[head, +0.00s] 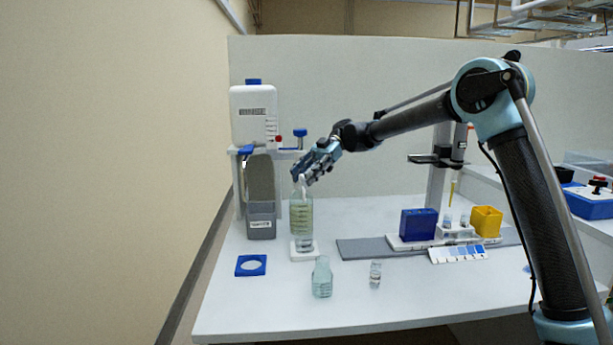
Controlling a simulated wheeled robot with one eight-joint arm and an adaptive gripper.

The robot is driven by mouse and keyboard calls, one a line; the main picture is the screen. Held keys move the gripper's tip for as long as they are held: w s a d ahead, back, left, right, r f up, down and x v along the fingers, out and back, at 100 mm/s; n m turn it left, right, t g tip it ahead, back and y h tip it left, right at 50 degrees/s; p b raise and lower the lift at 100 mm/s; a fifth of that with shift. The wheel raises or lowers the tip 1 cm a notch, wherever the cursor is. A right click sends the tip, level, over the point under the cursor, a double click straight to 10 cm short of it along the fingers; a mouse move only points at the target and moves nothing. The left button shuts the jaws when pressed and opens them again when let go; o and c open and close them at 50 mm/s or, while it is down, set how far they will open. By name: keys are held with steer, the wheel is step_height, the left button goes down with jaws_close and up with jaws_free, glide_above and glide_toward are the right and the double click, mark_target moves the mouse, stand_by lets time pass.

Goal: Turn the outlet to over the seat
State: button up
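My gripper (303,176) reaches in from the right and points down and left at the top of a tall clear bottle (301,217). A small white piece (302,186) shows at the bottle's top, right by my fingertips; it may be the outlet, but its direction cannot be made out. I cannot tell whether my fingers touch it or how far apart they are. The bottle stands upright on a white square pad (294,255). A blue square with a pale round centre (239,270), possibly the seat, lies front left of the bottle, with nothing on it.
A white dispenser unit (254,115) with a grey container (262,222) stands behind left. A small clear bottle (322,281) and a vial (375,274) stand in front. Blue (418,224) and yellow (487,221) boxes are at right.

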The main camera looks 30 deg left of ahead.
steer(key=shift+w+f, duration=0.1)
steer(key=shift+w, duration=0.2)
step_height(320, 180, up, 10)
stand_by(0.5)
steer(key=shift+s, duration=0.1)
stand_by(0.6)
